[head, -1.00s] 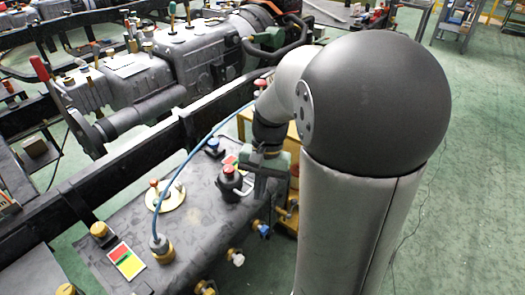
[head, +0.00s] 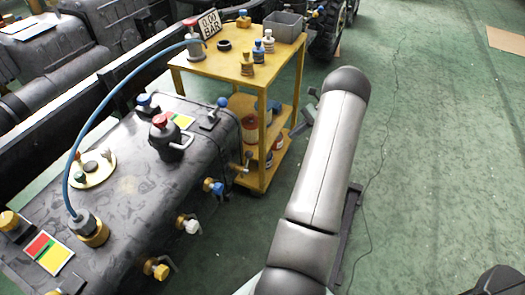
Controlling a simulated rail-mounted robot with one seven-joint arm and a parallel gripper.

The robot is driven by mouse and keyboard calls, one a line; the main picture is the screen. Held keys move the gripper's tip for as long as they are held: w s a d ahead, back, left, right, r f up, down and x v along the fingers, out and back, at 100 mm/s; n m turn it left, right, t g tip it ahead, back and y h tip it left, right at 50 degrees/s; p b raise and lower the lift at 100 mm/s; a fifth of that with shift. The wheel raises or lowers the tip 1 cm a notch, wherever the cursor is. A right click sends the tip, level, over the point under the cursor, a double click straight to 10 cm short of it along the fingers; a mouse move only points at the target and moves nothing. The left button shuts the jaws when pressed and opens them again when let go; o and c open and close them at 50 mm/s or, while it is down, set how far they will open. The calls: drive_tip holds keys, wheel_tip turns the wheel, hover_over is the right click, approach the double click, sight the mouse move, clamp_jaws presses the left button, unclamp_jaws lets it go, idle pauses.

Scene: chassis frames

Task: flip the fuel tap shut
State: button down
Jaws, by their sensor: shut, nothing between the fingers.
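The dark grey tank (head: 135,190) lies at the left in the head view. Along its near side sit small fittings: a blue one (head: 213,187), a white one (head: 191,226) and a yellow one (head: 158,268) with a lever. A brass tap with a pale lever (head: 243,165) sticks out at its far end. I cannot tell from the picture which is the fuel tap. My gripper (head: 303,124) shows only as a small grey-green part beside my arm, right of the yellow cart. It is shut and empty, apart from the tank, and mostly hidden behind my arm.
A yellow cart (head: 222,70) with bottles and a grey bin (head: 283,27) stands beyond the tank. A blue hose (head: 82,140) arches from the tank to the cart. A red-capped black filler (head: 168,140) stands on the tank. Green floor (head: 440,150) is clear at right.

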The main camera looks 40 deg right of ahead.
drive_tip(key=shift+a, duration=0.1)
drive_tip(key=b, duration=0.5)
approach(248, 159)
drive_tip(key=shift+w+a+f, duration=0.7)
drive_tip(key=shift+a+f, duration=0.45)
drive_tip(key=shift+f, duration=0.7)
drive_tip(key=shift+r+p, duration=0.2)
drive_tip(key=shift+p, duration=0.25)
drive_tip(key=shift+s+a+h, duration=0.1)
drive_tip(key=shift+a+h, duration=0.1)
drive_tip(key=shift+h, duration=0.1)
